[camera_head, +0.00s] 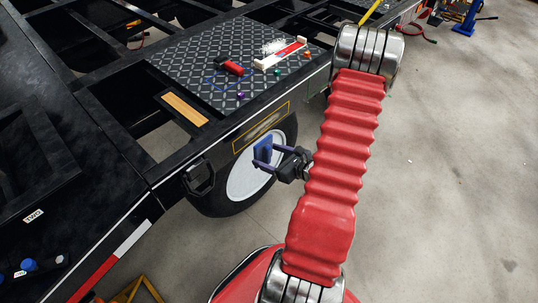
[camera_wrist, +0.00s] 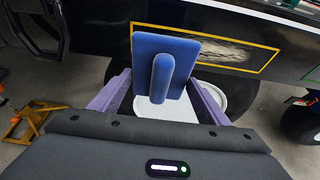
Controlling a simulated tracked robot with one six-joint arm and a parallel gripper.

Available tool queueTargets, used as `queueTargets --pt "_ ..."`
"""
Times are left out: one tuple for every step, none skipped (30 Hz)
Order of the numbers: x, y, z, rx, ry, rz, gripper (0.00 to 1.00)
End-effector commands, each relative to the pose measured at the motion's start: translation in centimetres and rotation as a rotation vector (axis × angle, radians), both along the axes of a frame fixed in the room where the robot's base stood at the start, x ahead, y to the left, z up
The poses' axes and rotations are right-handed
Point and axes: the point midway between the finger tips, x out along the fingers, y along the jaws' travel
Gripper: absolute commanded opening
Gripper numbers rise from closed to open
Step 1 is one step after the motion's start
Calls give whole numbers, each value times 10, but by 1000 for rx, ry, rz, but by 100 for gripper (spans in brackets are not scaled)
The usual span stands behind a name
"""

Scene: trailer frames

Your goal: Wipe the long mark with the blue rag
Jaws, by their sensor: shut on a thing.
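The blue rag (camera_head: 263,150) is a flat blue pad with a raised grip; it also shows in the wrist view (camera_wrist: 145,48). My gripper (camera_head: 267,157) has its purple jaws shut on the rag's grip; they stand either side of it in the wrist view (camera_wrist: 162,92). A long pale smear (camera_head: 266,124) lies inside a yellow outline on the trailer's black side rail. In the wrist view the smear (camera_wrist: 226,51) shows right of the rag, which covers part of the outlined area. I cannot tell whether the rag touches the rail.
A wheel (camera_head: 243,181) is behind and below the gripper. Open floor lies to the right.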

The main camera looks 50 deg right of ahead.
Motion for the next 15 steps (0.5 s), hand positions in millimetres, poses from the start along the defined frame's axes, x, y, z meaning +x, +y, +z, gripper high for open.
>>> queueTargets --pt "0 0 0 0 0 0 52" --pt "0 0 0 0 0 0 52" --pt "0 0 0 -1 0 1 52" --pt "0 0 0 -1 0 1 52" --pt "0 0 0 -1 0 1 52" --pt "1 0 0 -1 0 1 52" --pt "1 0 0 -1 0 1 52" --pt "2 0 0 0 0 2 52" --pt "4 0 0 -1 0 3 52" --pt "5 0 0 -1 0 3 52" --pt "6 0 0 -1 1 3 52" --pt "9 0 0 -1 1 3 52" --pt "10 0 0 -2 1 3 52" --pt "12 0 0 -2 1 3 52" --pt "15 0 0 -2 1 3 52"
